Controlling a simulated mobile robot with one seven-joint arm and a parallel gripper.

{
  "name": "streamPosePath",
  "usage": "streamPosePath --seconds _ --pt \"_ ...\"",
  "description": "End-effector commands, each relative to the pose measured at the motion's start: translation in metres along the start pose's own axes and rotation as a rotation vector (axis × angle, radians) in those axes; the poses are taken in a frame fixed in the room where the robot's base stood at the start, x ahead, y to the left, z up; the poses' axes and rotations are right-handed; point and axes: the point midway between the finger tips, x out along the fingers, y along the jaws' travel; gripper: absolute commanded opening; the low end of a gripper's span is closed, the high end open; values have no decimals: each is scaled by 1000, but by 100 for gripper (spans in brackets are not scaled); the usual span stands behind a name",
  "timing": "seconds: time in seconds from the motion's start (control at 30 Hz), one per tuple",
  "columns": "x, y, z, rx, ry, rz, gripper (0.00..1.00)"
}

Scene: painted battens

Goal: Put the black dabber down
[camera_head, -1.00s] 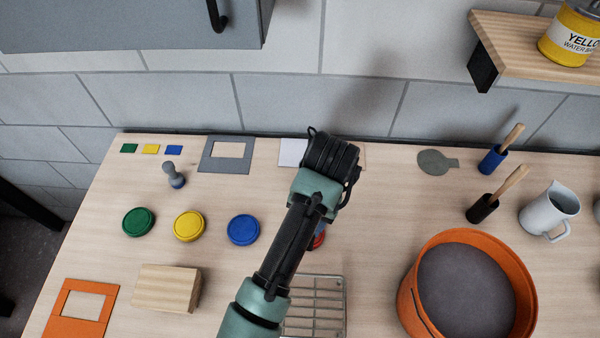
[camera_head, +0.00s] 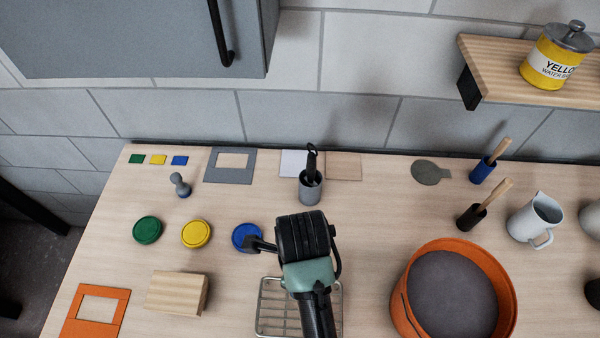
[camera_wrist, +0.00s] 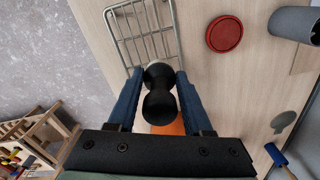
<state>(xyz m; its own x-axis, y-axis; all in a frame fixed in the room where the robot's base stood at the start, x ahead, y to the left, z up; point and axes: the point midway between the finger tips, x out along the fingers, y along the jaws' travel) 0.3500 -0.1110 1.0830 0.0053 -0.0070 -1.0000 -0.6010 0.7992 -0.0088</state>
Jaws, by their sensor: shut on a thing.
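The black dabber (camera_wrist: 160,108), with two rounded ends and a narrow waist, is between the blue fingers of my gripper (camera_wrist: 158,85) in the wrist view. My gripper is shut on it. The wire rack (camera_wrist: 146,35) lies beyond the dabber, in line with it. I cannot tell whether the dabber touches anything below. In the head view my gripper (camera_head: 258,244) points left near the blue lid, above the back of the wire rack (camera_head: 270,321). The dabber cannot be clearly made out there.
A red lid (camera_wrist: 224,34) lies beside the rack. A grey cup (camera_head: 310,190) with a black handle in it stands behind my wrist. A wooden block (camera_head: 175,294) is left and a large orange tub (camera_head: 503,295) right. Green (camera_head: 147,229), yellow (camera_head: 196,233) and blue (camera_head: 243,233) lids lie left.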

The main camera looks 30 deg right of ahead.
Motion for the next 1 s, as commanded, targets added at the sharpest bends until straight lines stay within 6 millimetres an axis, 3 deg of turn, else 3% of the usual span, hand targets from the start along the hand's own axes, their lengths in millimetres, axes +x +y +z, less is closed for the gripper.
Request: streamPosePath --seconds 0.1,0.27,0.5,1.0 --pt "2 16 -3 86 2 7 0" --pt "13 24 -3 134 3 13 0" --pt "55 25 -3 138 2 12 0" --pt "105 24 -2 138 -1 8 0"
